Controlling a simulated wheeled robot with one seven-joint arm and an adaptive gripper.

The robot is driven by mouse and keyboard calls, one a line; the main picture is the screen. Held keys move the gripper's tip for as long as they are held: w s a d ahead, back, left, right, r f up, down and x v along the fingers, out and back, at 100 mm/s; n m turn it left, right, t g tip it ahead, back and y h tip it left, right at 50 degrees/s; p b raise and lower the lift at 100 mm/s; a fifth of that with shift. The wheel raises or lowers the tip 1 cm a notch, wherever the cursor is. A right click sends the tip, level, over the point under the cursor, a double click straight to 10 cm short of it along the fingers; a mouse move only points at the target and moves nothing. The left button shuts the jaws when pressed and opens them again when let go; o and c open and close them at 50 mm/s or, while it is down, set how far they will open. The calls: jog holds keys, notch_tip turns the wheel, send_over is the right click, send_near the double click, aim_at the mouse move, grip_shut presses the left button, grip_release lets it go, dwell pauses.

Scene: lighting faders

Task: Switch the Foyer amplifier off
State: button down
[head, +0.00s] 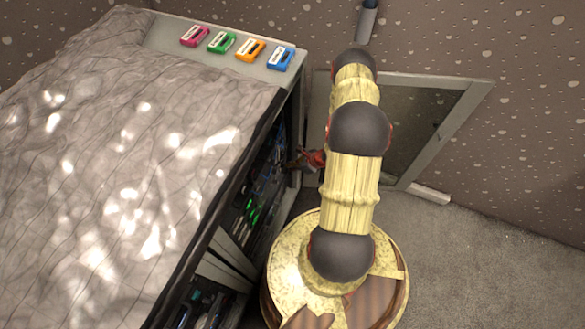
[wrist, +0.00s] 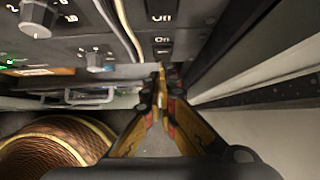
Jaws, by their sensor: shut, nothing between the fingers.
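A dark equipment panel (wrist: 120,18) fills the top of the wrist view. It carries a column of small dark switch plates (wrist: 162,40) with white lettering that looks like "Off" and "On". No Foyer label is readable, and I cannot tell any switch's position. My gripper (wrist: 161,78) is shut and empty, its fingertips together just below the lettered plates. I cannot tell whether the tips touch the panel. In the head view my gripper (head: 300,160) is at the rack's open side, partly hidden in shadow.
Grey knobs (wrist: 38,18) and a metal handle (wrist: 92,96) stick out left of my fingers. A pale cable (wrist: 122,30) runs near them. A dark rail (wrist: 250,60) lies close on the right. In the head view, coloured faders (head: 222,42) sit on the cabinet's far top edge.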

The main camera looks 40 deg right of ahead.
jog(key=shift+w+a+f+b, duration=0.15)
jog(key=shift+w+f+b, duration=0.25)
jog(key=shift+f+b, duration=0.25)
jog(key=shift+r, duration=0.2)
